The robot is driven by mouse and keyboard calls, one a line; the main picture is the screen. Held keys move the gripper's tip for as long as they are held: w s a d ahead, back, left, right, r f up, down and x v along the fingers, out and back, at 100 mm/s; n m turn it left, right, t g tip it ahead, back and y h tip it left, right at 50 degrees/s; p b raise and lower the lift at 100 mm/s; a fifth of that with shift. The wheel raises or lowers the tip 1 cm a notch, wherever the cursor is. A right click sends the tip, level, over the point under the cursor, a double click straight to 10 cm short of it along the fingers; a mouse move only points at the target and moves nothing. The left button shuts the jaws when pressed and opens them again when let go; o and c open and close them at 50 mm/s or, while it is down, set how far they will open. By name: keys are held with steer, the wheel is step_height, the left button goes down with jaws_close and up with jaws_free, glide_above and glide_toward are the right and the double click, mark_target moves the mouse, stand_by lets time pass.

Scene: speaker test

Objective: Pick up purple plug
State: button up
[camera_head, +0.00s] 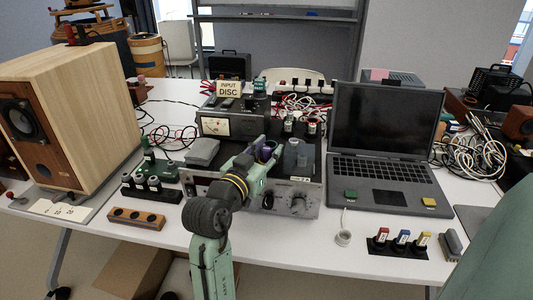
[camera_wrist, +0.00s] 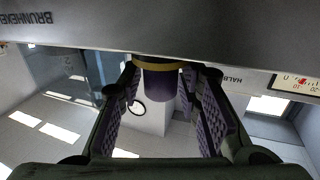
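The purple plug (camera_wrist: 161,84), a short cylinder with a gold band at its base, stands out from a grey panel in the wrist view. My gripper (camera_wrist: 160,88) has its two dark fingers with ribbed purple pads on either side of the plug. The fingers are spread, with the plug between their tips; whether a pad touches it is hard to tell. In the head view my gripper (camera_head: 262,152) is over the equipment in the middle of the table, and the purple there is small and partly hidden by my arm.
A wooden speaker (camera_head: 95,110) stands at the left. A laptop (camera_head: 385,120) is open at the right. A metered amplifier (camera_head: 215,125) and a knobbed unit (camera_head: 300,205) are close around my gripper. Red, blue and yellow plugs (camera_head: 402,240) stand at the front right.

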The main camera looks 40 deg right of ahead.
jaws_close()
stand_by(0.3)
